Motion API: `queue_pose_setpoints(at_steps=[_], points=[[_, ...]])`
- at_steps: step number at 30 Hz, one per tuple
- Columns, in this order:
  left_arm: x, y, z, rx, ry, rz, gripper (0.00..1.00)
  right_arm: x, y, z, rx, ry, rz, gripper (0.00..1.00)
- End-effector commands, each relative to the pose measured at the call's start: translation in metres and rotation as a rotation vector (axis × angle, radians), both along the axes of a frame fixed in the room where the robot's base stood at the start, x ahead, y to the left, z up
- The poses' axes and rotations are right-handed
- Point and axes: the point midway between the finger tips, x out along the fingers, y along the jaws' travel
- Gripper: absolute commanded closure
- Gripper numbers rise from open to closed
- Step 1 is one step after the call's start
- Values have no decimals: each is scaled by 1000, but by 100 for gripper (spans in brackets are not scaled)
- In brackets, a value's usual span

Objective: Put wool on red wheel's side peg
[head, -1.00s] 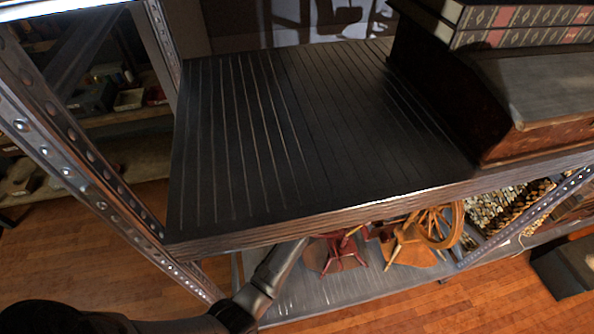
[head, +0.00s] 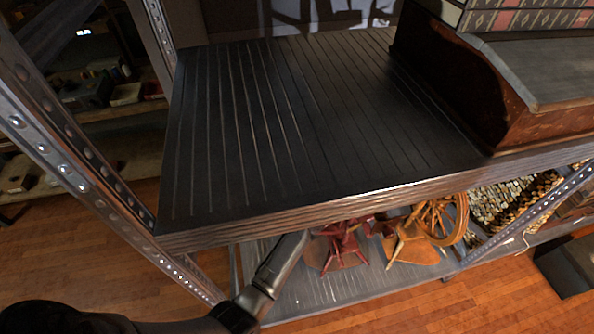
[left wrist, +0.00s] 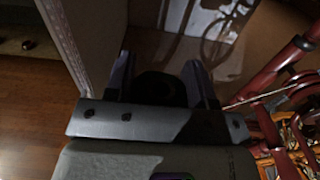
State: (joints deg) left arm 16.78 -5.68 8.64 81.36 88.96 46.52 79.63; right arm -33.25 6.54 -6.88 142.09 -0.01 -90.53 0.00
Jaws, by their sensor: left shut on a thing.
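The red spinning wheel (head: 338,250) stands on the lower shelf in the head view, its upper part hidden by the upper shelf's edge. In the left wrist view its red frame (left wrist: 283,75) is at the right edge, beside my left gripper. My left gripper (left wrist: 160,85) is shut on a dark round thing, the wool (left wrist: 162,90), which sits between its two fingers. The side peg cannot be clearly made out. In the head view my left arm reaches under the upper shelf, which hides the gripper. My right gripper is not in view.
The upper shelf (head: 280,130) is bare on its left; a wooden chest (head: 500,100) with books is on its right. A light wooden spinning wheel (head: 430,225) stands right of the red one. A metal post (head: 70,150) is at the left. The lower shelf's front (head: 310,290) is clear.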

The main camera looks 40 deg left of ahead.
Motion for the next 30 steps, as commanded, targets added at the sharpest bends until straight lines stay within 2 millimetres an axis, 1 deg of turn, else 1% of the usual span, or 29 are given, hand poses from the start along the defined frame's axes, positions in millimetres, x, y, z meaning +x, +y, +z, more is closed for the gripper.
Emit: queue_pose_setpoints(at_steps=[1,3,12,13,21,22,30], points=[[0,0,-4,0,0,0,73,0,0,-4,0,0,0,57],[0,0,-5,0,0,0,73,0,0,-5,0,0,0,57],[0,0,-5,0,0,0,73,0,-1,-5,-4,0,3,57],[0,0,-5,0,0,0,48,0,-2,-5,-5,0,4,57],[0,0,-5,0,0,0,22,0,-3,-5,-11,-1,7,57],[0,0,-5,0,0,0,20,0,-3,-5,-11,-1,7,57],[0,0,-5,0,0,0,20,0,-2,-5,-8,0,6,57]])
